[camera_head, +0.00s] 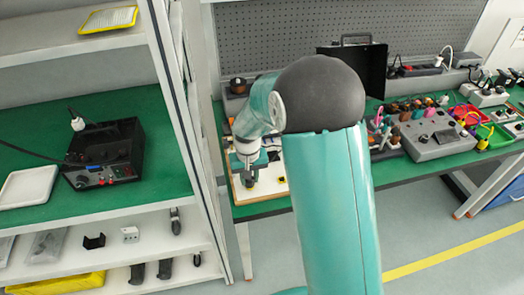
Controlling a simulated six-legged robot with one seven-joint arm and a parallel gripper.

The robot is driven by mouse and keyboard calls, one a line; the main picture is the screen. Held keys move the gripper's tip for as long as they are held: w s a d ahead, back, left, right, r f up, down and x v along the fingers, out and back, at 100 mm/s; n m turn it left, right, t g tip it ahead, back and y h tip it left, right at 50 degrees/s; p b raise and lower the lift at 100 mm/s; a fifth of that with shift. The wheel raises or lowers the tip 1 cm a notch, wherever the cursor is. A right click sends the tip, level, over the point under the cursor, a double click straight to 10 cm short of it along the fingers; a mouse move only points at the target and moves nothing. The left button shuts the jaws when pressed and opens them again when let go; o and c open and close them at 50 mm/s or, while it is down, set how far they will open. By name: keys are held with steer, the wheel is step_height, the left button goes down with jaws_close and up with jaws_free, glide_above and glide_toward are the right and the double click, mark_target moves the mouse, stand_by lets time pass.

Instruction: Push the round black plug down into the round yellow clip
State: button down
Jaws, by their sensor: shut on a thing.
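My gripper (248,172) is small in the view, low over the left part of a pale board (268,191) on the green bench. It is shut on a small dark thing (249,181) just under its fingers, which looks like the round black plug. The fingers and the plug's shape are too small to make out well. The round yellow clip cannot be told apart here, and I cannot tell whether the plug touches it. My arm covers the board's right side.
A grey control box (438,138) and several coloured plugs stand on the bench to the right. An open black case (358,68) stands behind my arm. A white shelf post (178,120) rises to the left, with a black device (105,153) on the shelf.

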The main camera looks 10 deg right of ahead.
steer(key=shift+f, duration=0.1)
steer(key=c, duration=1)
jaws_free()
step_height(320, 180, up, 14)
steer(key=s+d+r+t, duration=0.3)
steer(key=s+r, duration=0.7)
steer(key=s+t, duration=0.1)
steer(key=s, duration=0.3)
steer(key=s+d+r, duration=0.1)
steer(key=s, duration=0.4)
steer(key=s+d+r+t, duration=0.1)
steer(key=s, duration=0.3)
steer(key=shift+s+d+t, duration=0.25)
steer(key=shift+s+t, duration=0.05)
steer(key=shift+s, duration=0.1)
